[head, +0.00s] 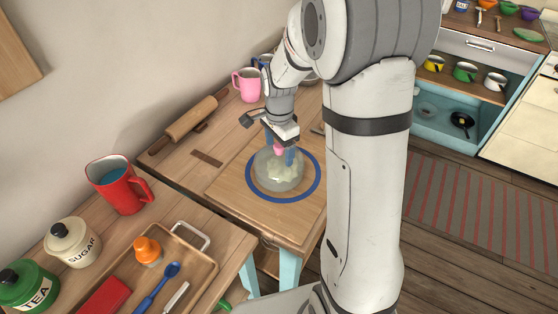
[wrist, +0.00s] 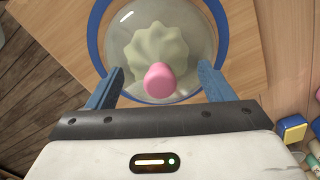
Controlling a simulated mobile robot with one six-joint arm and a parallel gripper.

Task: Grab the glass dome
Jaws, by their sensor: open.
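The glass dome (head: 279,182) is clear and sits inside a blue ring (head: 311,191) on a wooden board (head: 228,191). A pale green, ridged shape shows through the glass. The dome has a pink knob on top; in the wrist view the dome (wrist: 195,40) fills the top middle, with the pink knob (wrist: 159,79) nearest me. My gripper (head: 280,153) is above the dome, pointing down. In the wrist view its blue fingers (wrist: 160,75) stand open on either side of the knob, with gaps on both sides.
A tray (head: 205,268), red jug (head: 118,187) and canisters labelled sugar (head: 72,242) and tea (head: 28,285) are at the lower left. Pan shelves (head: 464,110) are far right.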

